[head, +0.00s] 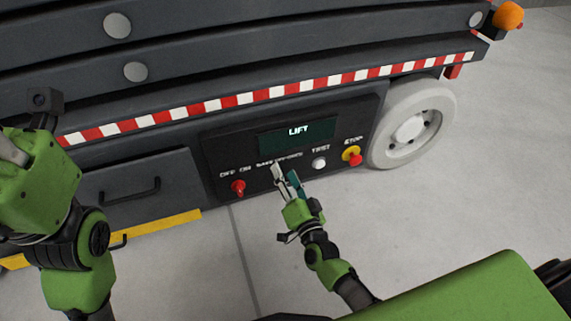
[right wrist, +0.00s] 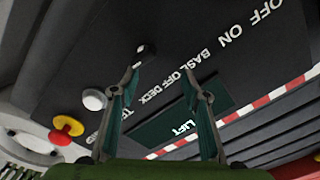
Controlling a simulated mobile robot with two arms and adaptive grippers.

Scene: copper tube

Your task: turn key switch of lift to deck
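The key switch (right wrist: 146,53) is a small dark knob on the black control panel, by the BASE OFF DECK label (right wrist: 140,75) in the right wrist view. In the head view my right gripper (head: 286,176) covers it. My right gripper is open, its two fingertips apart (right wrist: 162,82) just short of the switch, with nothing visible between them. The switch appears slightly to the left of the middle of the gap; I cannot make out its turned position. My left arm is at the left edge of the head view; its finger opening cannot be made out.
The panel has a LIFT screen (head: 298,134), a red OFF/ON switch (head: 238,187), a white TEST button (head: 319,163) and a red STOP button on yellow (head: 353,156). A pale wheel (head: 411,126) stands to the right. The concrete floor (head: 470,200) in front is clear.

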